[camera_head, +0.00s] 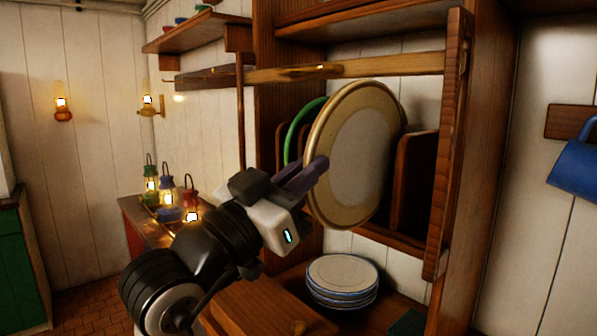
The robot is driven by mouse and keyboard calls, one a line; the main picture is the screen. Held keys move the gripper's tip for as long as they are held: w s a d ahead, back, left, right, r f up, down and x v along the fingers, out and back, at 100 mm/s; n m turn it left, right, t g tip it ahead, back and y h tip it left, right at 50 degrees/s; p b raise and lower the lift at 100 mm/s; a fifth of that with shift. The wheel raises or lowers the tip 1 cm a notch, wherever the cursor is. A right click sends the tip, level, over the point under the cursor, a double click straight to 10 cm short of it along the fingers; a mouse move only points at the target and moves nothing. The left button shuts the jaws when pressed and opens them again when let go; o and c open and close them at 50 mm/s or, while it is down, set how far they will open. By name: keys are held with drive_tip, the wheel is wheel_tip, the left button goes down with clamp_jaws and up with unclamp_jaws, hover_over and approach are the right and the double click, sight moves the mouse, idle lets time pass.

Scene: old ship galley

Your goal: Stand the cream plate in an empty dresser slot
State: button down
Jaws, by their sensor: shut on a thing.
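The cream plate (356,150), with a tan-gold rim, stands nearly upright at the dresser rack (416,182), its face turned to the right. My gripper (308,180) is shut on the plate's left lower rim. A green-rimmed plate (297,130) stands in the rack just behind and left of it, mostly hidden. A wooden divider shows right of the cream plate, with a gap between them. The plate's lower edge is near the rack's bottom rail, and I cannot tell whether it rests there.
A wooden bar (345,69) crosses the rack front above, and a post (450,150) stands at its right. A stack of blue-rimmed plates (342,278) sits below. Lanterns (168,192) stand on a counter at left. A blue mug (577,165) hangs at right.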

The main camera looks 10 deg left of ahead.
sight(340, 189)
drive_tip(key=shift+w+d+f, duration=0.1)
drive_tip(key=shift+w+d, duration=0.9)
drive_tip(key=shift+w, duration=0.3)
drive_tip(key=shift+w+d+f, duration=0.1)
drive_tip(key=shift+w+d, duration=0.85)
drive_tip(key=shift+w, duration=0.35)
drive_tip(key=shift+r, duration=0.1)
drive_tip(key=shift+w+d+p, duration=0.1)
drive_tip(key=shift+w+d, duration=0.7)
drive_tip(key=shift+w, duration=0.35)
drive_tip(key=shift+w+d+p, duration=0.1)
drive_tip(key=shift+w+d, duration=0.7)
drive_tip(key=shift+w, duration=0.3)
drive_tip(key=shift+w+d+p, duration=0.1)
drive_tip(key=shift+w+d, duration=0.7)
drive_tip(key=shift+w, duration=0.35)
drive_tip(key=shift+w+f+b, duration=0.15)
drive_tip(key=shift+f+b, duration=0.4)
drive_tip(key=shift+f, duration=0.15)
drive_tip(key=c, duration=1.5)
unclamp_jaws()
drive_tip(key=shift+d, duration=0.1)
drive_tip(key=o, duration=0.3)
drive_tip(key=shift+o, duration=0.2)
